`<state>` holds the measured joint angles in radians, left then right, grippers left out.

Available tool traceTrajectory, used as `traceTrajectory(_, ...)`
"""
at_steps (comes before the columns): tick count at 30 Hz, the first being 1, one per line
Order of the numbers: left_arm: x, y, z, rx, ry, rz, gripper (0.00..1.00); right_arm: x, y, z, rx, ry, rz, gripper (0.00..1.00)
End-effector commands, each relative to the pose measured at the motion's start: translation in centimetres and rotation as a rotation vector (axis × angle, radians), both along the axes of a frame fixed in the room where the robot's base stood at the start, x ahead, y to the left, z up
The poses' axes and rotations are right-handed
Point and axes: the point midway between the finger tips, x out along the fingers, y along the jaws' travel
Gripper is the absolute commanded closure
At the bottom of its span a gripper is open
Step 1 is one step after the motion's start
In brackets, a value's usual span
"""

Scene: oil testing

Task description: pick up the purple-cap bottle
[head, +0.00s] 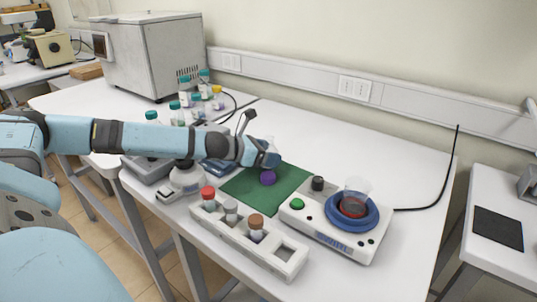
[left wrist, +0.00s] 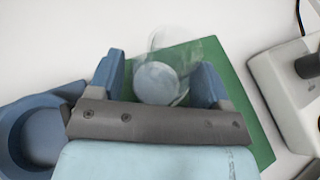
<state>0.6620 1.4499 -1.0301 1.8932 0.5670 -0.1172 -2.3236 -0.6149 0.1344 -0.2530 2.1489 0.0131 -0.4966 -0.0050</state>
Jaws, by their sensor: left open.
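The purple-cap bottle (head: 267,178) is over the green mat (head: 240,190) in the head view, just below my left gripper (head: 266,160). Only its purple cap shows clearly, on the side toward the head camera; my gripper hides much of the rest. In the left wrist view, a clear round vessel with a pale grey-blue disc (left wrist: 157,83) is between the two blue fingers of my left gripper (left wrist: 158,80). A gap shows beside the right finger. The purple cap is not visible there. My left gripper is open. My right gripper is not in view.
A white rack (head: 285,262) with several capped bottles stands in front of the mat. A white stirrer (head: 345,245) bearing a blue ring and beaker (head: 355,192) is to the right. Several capped bottles (head: 187,90) stand at the back left. The table's right part is clear.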

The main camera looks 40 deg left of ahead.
Motion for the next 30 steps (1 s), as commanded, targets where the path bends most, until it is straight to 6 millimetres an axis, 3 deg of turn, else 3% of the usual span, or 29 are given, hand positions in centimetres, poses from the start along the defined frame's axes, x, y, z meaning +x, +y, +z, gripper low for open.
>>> traceTrajectory(2,0.0,0.0,0.0,0.000,0.000,0.000,0.31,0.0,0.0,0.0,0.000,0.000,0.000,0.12)
traceTrajectory(7,0.0,0.0,0.0,0.000,0.000,0.000,0.70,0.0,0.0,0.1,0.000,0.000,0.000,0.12)
traceTrajectory(9,0.0,0.0,0.0,0.000,-0.001,0.000,0.74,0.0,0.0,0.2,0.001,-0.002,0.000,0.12)
traceTrajectory(20,0.0,0.0,1.0,-0.001,-0.002,0.000,0.74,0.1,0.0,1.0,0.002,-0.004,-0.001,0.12)
traceTrajectory(26,0.0,0.0,3.7,-0.001,-0.003,0.000,0.74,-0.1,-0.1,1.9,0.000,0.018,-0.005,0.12)
traceTrajectory(30,0.0,0.0,6.9,0.000,-0.003,0.000,0.74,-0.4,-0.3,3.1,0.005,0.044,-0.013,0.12)
